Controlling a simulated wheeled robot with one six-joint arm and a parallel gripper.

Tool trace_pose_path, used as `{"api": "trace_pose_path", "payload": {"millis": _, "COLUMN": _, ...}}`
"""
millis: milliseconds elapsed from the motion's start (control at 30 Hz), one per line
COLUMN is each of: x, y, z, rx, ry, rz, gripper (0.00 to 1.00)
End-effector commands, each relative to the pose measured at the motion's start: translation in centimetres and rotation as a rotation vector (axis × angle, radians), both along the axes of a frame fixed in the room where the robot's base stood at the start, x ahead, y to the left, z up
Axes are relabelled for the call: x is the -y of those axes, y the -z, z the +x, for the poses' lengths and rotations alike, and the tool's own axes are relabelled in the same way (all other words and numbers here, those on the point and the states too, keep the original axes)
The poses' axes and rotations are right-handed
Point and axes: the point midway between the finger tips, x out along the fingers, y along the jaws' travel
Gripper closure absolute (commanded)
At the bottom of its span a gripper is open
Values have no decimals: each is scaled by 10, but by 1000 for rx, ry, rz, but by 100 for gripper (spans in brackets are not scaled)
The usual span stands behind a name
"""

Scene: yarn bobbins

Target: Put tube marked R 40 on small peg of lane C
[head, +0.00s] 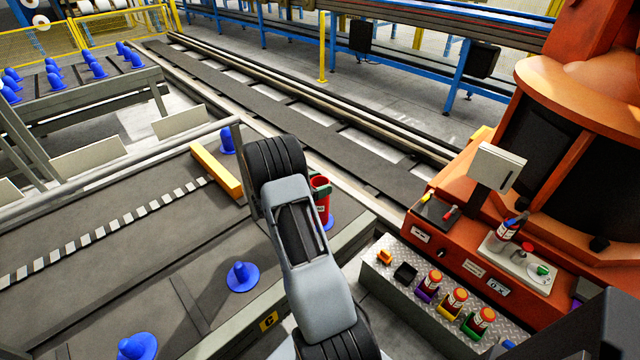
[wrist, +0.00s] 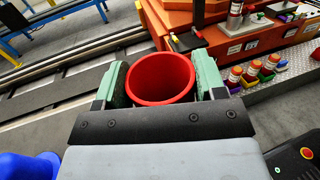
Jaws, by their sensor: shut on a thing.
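My gripper (head: 319,191) is shut on a red tube (head: 322,184). The tube is upright, and its round open top (wrist: 162,76) shows between the green finger pads in the wrist view. A white label shows on its side in the head view, too small to read. A blue peg base (head: 329,224) shows just below the tube, partly hidden; I cannot tell whether they touch. Another blue peg (head: 241,277) stands empty on the deck near the yellow C sign (head: 268,321). Further blue pegs stand at the front left (head: 138,346) and behind the yellow bar (head: 227,141).
A yellow bar (head: 216,171) lies on the deck left of my arm. At right, a metal tray (head: 400,298) holds several tubes with colored bases, beside an orange machine (head: 450,240) with a bottle-like tube on its plate. Rails run behind the deck.

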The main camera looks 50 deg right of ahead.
Motion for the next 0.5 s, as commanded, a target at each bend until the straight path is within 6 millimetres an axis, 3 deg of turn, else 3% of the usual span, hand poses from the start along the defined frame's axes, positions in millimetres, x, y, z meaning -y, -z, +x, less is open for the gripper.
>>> {"api": "trace_pose_path", "payload": {"millis": 333, "x": 0, "y": 6, "z": 0, "rx": 0, "ry": 0, "rz": 0, "gripper": 71}}
{"api": "trace_pose_path", "payload": {"millis": 367, "x": 0, "y": 6, "z": 0, "rx": 0, "ry": 0, "rz": 0, "gripper": 34}}
{"api": "trace_pose_path", "payload": {"millis": 500, "x": 0, "y": 5, "z": 0, "rx": 0, "ry": 0, "rz": 0, "gripper": 21}}
